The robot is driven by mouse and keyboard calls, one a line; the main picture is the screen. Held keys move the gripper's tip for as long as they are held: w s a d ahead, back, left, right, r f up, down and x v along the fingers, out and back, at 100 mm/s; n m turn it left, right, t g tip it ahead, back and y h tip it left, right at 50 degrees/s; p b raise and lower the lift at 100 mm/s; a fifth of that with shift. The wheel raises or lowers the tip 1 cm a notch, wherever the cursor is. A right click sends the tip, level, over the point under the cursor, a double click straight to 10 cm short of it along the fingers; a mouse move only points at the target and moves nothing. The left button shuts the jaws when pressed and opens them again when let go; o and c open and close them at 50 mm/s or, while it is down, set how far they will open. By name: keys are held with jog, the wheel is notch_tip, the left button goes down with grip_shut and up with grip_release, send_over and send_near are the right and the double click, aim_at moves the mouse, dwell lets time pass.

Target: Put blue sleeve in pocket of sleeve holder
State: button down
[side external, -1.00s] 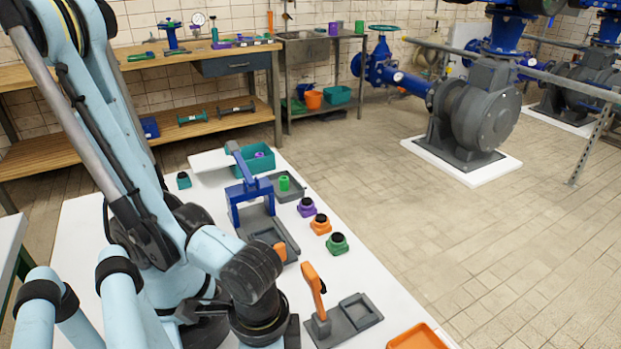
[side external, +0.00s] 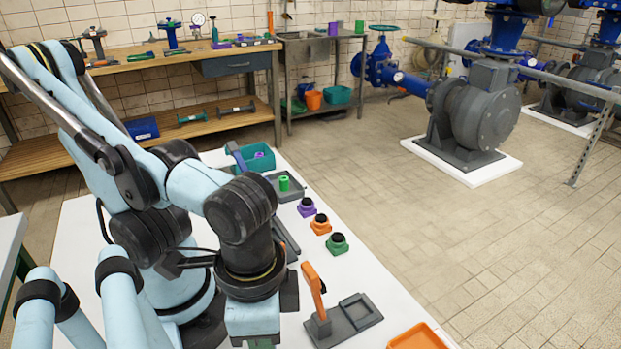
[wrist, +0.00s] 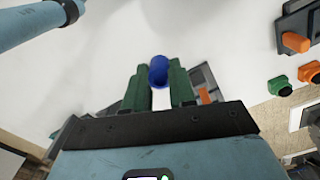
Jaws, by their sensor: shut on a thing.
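My gripper (wrist: 160,82) has green fingers closed around a blue sleeve (wrist: 159,70) in the wrist view. The sleeve sits at the fingertips, above the white table. In the side view my gripper body (side external: 252,318) is low at the bottom edge, and the fingertips and blue sleeve are cut off or hidden. A grey tray (side external: 291,195) with a green sleeve (side external: 284,184) standing in it is at the far end of the table; it may be the sleeve holder, but I cannot tell for sure. My gripper is well nearer the camera than this tray.
A grey fixture with an orange lever (side external: 313,285) and a square pocket (side external: 355,309) stands right of my gripper. A teal bin (side external: 258,157) is behind. An orange tray (side external: 418,338) is at front right.

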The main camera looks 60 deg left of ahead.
notch_tip(320, 180, up, 14)
jog(key=n, duration=1.8)
send_over(360, 313)
jog(key=shift+s+f, duration=0.2)
jog(key=shift+f, duration=10.45)
jog(key=shift+f, duration=0.15)
jog(key=c, duration=0.9)
grip_release()
jog(key=shift+w, duration=0.1)
jog(key=shift+c, duration=0.2)
